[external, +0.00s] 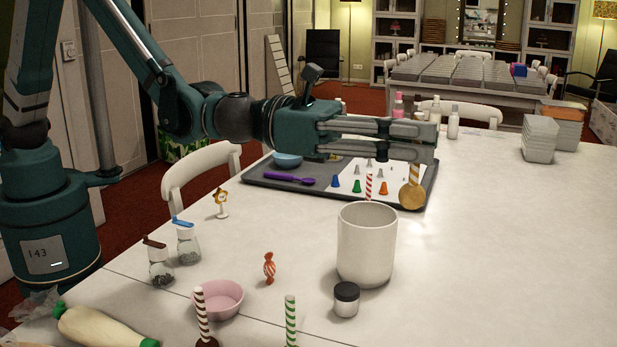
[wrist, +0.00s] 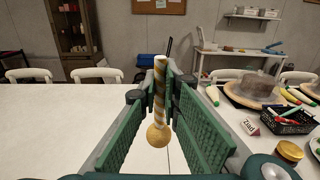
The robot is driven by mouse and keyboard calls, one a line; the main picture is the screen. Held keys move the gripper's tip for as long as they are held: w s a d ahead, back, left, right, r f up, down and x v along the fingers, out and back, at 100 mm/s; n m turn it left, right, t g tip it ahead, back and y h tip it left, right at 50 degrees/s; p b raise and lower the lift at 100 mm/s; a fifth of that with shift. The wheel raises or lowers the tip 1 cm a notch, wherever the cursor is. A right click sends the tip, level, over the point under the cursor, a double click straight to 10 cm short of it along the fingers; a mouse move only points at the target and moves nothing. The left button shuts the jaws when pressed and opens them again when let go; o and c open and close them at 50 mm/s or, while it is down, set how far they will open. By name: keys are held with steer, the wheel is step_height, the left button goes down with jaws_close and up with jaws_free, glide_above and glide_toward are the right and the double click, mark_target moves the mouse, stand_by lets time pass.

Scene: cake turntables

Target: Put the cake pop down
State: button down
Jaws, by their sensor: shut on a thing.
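The cake pop (external: 412,194) has a gold ball and a gold-and-white striped stick. My gripper (external: 424,150) is shut on its stick, and the ball hangs below the fingers, stick upward. In the wrist view the cake pop's ball (wrist: 158,135) shows between the green finger pads, with the stick leaning slightly. In the external view the ball appears in front of the tray's right end; its height above the table is hard to tell. Other cake pop sticks show: a red-striped one (external: 368,186) at the white cup, a brown-striped one (external: 203,312) and a green-striped one (external: 291,318) at the front.
A white cup (external: 366,248) and a small dark-lidded jar (external: 346,299) stand in the middle front. A dark tray (external: 262,183) with piping tips lies behind. A pink bowl (external: 220,299) and wrapped candy (external: 269,268) sit left.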

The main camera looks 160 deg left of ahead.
steer(key=s+a+f+n+g+y, duration=0.1)
steer(key=s+a+f+g, duration=0.15)
steer(key=s+a, duration=0.65)
steer(key=s+a+f+n+g+y, duration=0.1)
steer(key=s+a+f+n+y, duration=0.3)
steer(key=a, duration=0.9)
steer(key=s+a+f+m+g+h, duration=0.1)
steer(key=s+a+g, duration=0.1)
steer(key=s+a, duration=0.7)
steer(key=s+a+f+n+g, duration=0.1)
steer(key=s+a+f, duration=0.3)
steer(key=s+a, duration=0.7)
steer(key=s+a+f+n+g+y, duration=0.1)
steer(key=s+a+f+g, duration=0.3)
steer(key=s+a, duration=0.7)
steer(key=s+f+n, duration=0.1)
steer(key=s, duration=0.4)
steer(key=shift+s+n+y, duration=0.3)
steer(key=shift+s, duration=0.05)
step_height(320, 180, down, 6)
steer(key=b, duration=0.1)
steer(key=shift+f, duration=0.15)
steer(key=shift+f+b, duration=0.6)
steer(key=shift+f, duration=1.2)
